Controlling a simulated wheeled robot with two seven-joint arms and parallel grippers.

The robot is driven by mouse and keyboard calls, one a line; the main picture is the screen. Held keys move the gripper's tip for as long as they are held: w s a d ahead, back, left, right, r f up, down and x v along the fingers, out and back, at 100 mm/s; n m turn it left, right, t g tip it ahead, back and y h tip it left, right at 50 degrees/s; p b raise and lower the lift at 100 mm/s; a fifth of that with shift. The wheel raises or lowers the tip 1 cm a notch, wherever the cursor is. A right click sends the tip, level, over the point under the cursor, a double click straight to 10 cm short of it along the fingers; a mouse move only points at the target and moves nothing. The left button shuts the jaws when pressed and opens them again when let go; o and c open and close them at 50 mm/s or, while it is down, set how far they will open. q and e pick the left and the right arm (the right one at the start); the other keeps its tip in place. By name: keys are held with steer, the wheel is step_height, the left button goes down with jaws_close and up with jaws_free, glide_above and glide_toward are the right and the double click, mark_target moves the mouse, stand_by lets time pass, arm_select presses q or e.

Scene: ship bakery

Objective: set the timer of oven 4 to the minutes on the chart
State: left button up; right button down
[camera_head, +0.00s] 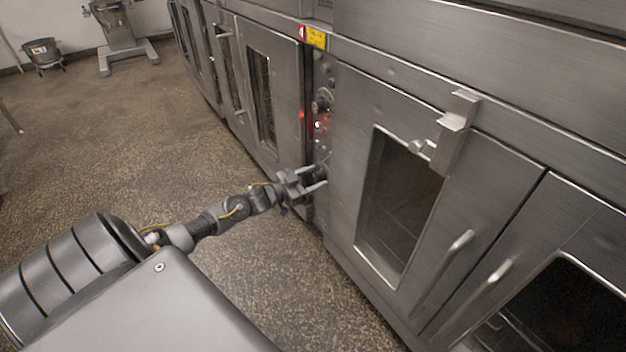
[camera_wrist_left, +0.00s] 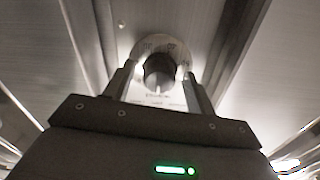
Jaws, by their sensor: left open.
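The oven's narrow control panel (camera_head: 321,88) stands between two oven doors in the head view, with knobs and small red lights. My left gripper (camera_head: 319,177) is at the lower part of this panel, its two fingers pointing at it. In the left wrist view, a dark round knob (camera_wrist_left: 159,71) sits on a pale dial plate with markings too small to read. The open fingers of my left gripper (camera_wrist_left: 160,82) stand on either side of the knob; I cannot tell whether they touch it. No minutes chart is readable. My right gripper is not in view.
An oven door with a window (camera_head: 400,205) and a bracket-like latch (camera_head: 456,125) is right of the panel. More oven doors (camera_head: 262,85) run to the left. A yellow label (camera_head: 316,38) is above the panel.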

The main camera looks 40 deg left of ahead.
arm_select(q)
steer(key=shift+c, duration=0.4)
steer(key=c, duration=0.9)
steer(key=shift+m, duration=0.3)
